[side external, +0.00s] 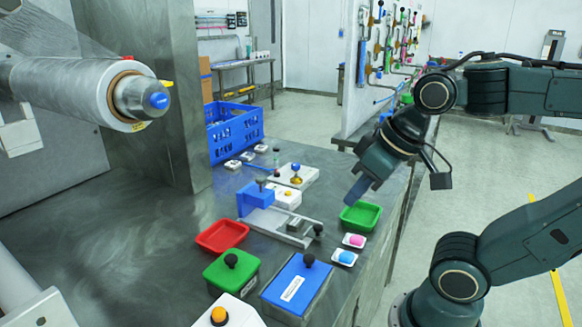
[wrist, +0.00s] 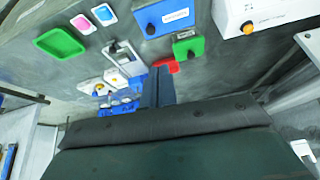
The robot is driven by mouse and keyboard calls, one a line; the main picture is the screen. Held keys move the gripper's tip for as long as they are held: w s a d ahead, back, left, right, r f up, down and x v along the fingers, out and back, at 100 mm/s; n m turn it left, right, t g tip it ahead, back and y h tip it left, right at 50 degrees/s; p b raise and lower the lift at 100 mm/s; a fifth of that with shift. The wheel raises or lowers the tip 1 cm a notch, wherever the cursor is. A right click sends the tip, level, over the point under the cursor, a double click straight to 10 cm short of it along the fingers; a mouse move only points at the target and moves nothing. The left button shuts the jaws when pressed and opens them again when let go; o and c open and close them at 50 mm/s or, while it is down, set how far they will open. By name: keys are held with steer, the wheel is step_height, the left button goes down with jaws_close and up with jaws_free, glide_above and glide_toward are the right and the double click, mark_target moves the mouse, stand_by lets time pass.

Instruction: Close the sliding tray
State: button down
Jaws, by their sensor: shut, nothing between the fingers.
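The sliding tray (side external: 292,228) is a grey drawer on a pale base, extending out to the right from a blue housing (side external: 256,197). A black knob (side external: 318,230) sits at its outer end. In the wrist view the tray (wrist: 124,52) shows beyond the fingers, up and to the left, with part of its housing hidden behind them. My gripper (side external: 357,190) is shut and empty, pointing down above the table behind the knob, apart from the tray. In the wrist view my gripper's fingers (wrist: 156,72) lie together.
A red tray (side external: 222,236), a green lidded box (side external: 231,270) and a blue lidded box (side external: 296,284) stand in front. A green tray (side external: 361,216) and small dishes (side external: 344,257) are to the right. A blue crate (side external: 235,131) stands behind.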

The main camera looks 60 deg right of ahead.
mark_target(324, 235)
steer(key=w+d+f+m+g, duration=0.1)
steer(key=w+d+f+m, duration=0.15)
steer(key=d+m, duration=0.4)
steer(key=w+d+f+m+g, duration=0.15)
steer(key=w+d+m, duration=0.25)
steer(key=m, duration=0.5)
steer(key=d+f+m, duration=0.4)
steer(key=d+m, duration=0.2)
steer(key=m, duration=0.1)
steer(key=s+d+f+m+y, duration=0.1)
steer(key=d+f+m, duration=0.3)
steer(key=d+m, duration=0.2)
steer(key=shift+m+y, duration=0.3)
steer(key=shift+m, duration=0.25)
steer(key=shift+a+f, duration=0.1)
